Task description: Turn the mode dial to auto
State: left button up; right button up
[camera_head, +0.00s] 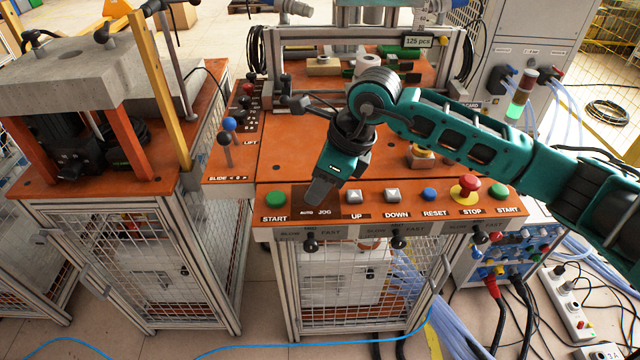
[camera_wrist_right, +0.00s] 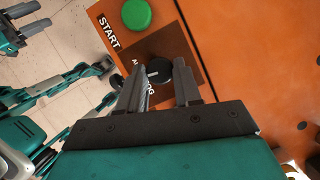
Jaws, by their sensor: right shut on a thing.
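The mode dial (camera_wrist_right: 158,71) is a black round knob on a dark brown plate in the right wrist view. A pale mark shows on its label side; I cannot tell which label it points at. My right gripper (camera_wrist_right: 165,82) is shut on the dial, one finger on each side. In the head view my right gripper (camera_head: 318,192) points down at the panel and hides the dial. The AUTO label (camera_head: 306,212) and JOG label (camera_head: 324,212) show below it. My left gripper (camera_wrist_right: 28,18) shows at the upper left of the wrist view, fingers apart and empty.
On the orange panel, the green START button (camera_head: 275,198) is left of the dial plate. The UP button (camera_head: 354,196), DOWN button (camera_head: 392,195), blue RESET button (camera_head: 430,194) and red STOP button (camera_head: 469,184) are to the right. Black knobs (camera_head: 311,242) line the front edge.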

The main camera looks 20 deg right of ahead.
jog(key=m+b, duration=0.1)
jog(key=m, duration=0.1)
jog(key=shift+s+m+t+h, duration=0.1)
jog(key=shift+m+t+h, duration=0.3)
jog(key=shift+a+m, duration=0.1)
jog(key=shift+m, duration=0.5)
jog(key=o, duration=1)
jog(key=shift+o, duration=0.2)
jog(key=v, duration=1.3)
jog(key=shift+s+a, duration=0.15)
jog(key=shift+a, duration=0.1)
